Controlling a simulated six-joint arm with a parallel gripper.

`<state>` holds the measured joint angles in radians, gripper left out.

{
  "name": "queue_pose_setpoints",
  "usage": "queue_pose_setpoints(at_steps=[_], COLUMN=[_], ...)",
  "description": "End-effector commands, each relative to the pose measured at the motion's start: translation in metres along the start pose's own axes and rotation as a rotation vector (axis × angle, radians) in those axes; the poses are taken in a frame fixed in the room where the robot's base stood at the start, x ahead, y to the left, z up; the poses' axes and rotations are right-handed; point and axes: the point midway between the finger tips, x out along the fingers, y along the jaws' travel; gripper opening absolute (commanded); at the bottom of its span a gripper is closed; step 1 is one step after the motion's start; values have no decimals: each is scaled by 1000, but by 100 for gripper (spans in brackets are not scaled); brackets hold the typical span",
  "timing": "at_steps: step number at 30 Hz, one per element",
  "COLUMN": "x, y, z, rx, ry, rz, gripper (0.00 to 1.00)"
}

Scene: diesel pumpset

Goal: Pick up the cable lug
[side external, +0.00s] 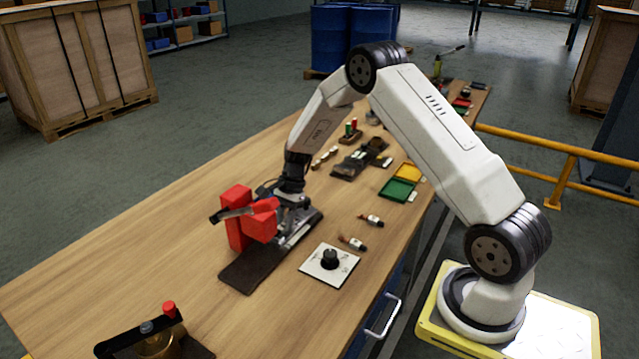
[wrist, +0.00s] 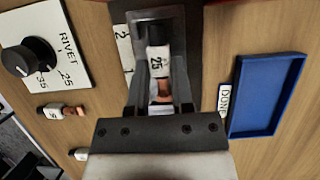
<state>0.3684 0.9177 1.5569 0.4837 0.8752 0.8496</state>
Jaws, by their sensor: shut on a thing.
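In the wrist view my gripper (wrist: 160,75) is shut on a cable lug (wrist: 158,66). The lug has a black and white sleeve marked 25 and a copper-coloured end, and it lies between the two fingers. In the side view my gripper (side external: 290,205) is low over the bench, beside a red tool (side external: 240,218) on a dark base plate (side external: 245,277). The held lug cannot be made out there. Two other lugs lie loose on the bench in the side view, one (side external: 370,220) behind the other (side external: 353,243).
A white plate with a black knob (side external: 330,258) lies near the bench's right edge. The wrist view shows a blue tray (wrist: 234,128) at right. Green and yellow trays (side external: 398,190) and small parts lie further back.

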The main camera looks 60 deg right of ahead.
Motion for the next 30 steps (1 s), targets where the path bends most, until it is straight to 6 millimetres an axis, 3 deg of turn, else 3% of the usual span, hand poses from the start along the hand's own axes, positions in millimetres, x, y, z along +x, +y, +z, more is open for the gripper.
queue_pose_setpoints(at_steps=[10,18,30], x=[-6,-31,-68], y=[0,-1,37], z=[2,13,36], rx=[-1,-1,0], ry=[0,1,1], rz=[-1,-2,-3], gripper=[0,0,0])
